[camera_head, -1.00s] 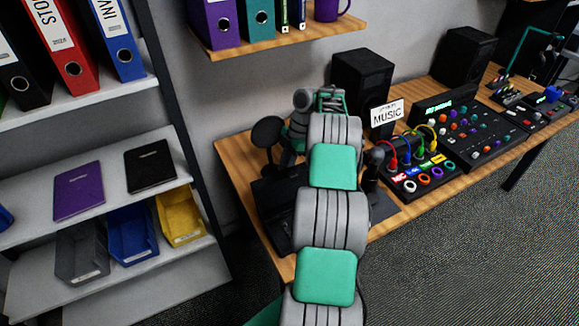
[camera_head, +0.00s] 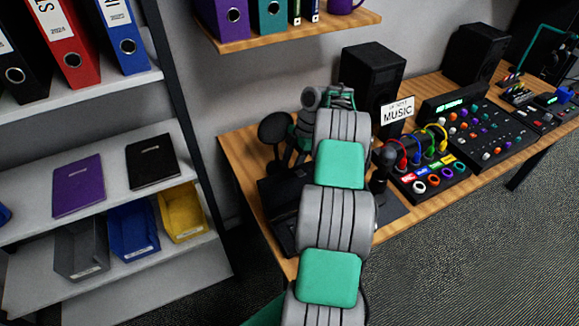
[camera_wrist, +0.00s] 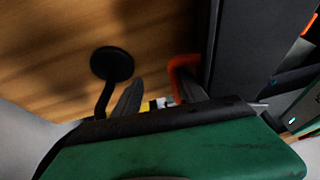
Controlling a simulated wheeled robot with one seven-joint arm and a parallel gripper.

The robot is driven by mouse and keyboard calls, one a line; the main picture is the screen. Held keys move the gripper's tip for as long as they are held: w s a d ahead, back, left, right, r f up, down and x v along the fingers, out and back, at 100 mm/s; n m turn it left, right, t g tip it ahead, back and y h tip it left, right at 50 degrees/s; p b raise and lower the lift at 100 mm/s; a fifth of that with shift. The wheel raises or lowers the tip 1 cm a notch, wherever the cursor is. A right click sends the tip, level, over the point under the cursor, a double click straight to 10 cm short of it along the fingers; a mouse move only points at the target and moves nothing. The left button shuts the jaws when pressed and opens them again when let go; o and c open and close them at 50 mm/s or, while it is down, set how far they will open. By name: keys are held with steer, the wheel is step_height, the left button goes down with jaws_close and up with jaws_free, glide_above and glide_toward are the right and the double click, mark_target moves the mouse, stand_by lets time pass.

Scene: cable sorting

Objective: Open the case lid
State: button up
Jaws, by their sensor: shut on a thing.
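The black case (camera_head: 271,222) lies on the left end of the wooden desk in the head view, partly hidden behind my arm. In the wrist view a dark flat panel of the case (camera_wrist: 243,45) fills the upper right. An orange-red handle-like piece (camera_wrist: 184,66) sits along the panel's left edge. My gripper (camera_wrist: 163,96) is shut at this orange-red piece in the wrist view; its green body covers the lower part and hides the exact contact. In the head view my own arm hides the gripper's fingertips. How far the lid stands up cannot be told.
A round black thing (camera_head: 273,128) stands at the desk's left end. A speaker (camera_head: 373,83), a music sign (camera_head: 397,111) and a panel with coloured cables (camera_head: 430,181) stand right of my arm. Shelves with binders and bins (camera_head: 134,231) are at left.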

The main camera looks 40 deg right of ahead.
steer(key=shift+w+d+r, duration=0.15)
steer(key=shift+w+r, duration=0.05)
steer(key=shift+r, duration=0.15)
steer(key=p+v, duration=0.6)
steer(key=v, duration=0.1)
steer(key=shift+s+r, duration=0.2)
steer(key=shift+f, duration=0.1)
